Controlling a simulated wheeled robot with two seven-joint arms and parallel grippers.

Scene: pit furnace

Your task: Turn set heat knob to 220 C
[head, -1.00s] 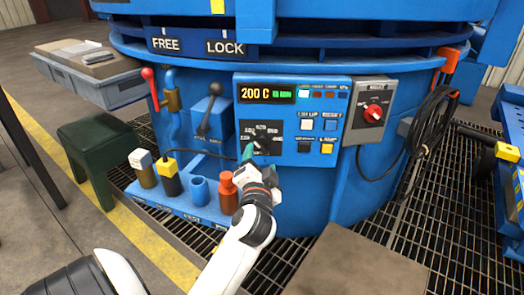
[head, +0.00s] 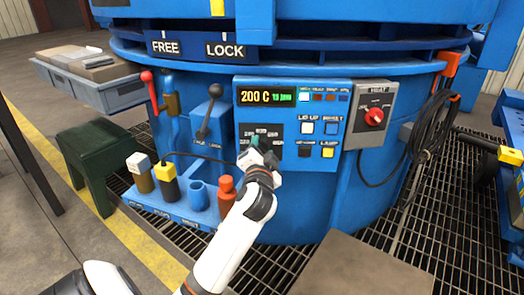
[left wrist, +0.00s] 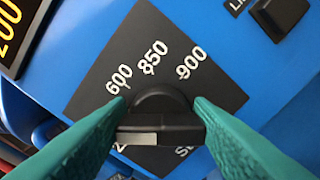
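The set heat knob (left wrist: 162,112) is black with a white mark on its left part, on a dark dial plate (left wrist: 221,91) showing 600, 850 and 900; lower labels are mostly hidden. My left gripper (left wrist: 161,104) has its teal fingertips on either side of the knob, with no clear gap; whether they press on it cannot be told. In the head view my left gripper (head: 262,146) is at the dial and covers the knob. The display (head: 266,96) above reads 200 C in yellow, with small green text. My right gripper is not in view.
Panel buttons (head: 307,127) sit right of the dial, beside a grey box with a red switch (head: 374,116). A black-handled lever (head: 208,118) is to the left. A shelf (head: 185,213) below holds several fittings, including a red bottle-shaped one (head: 226,190).

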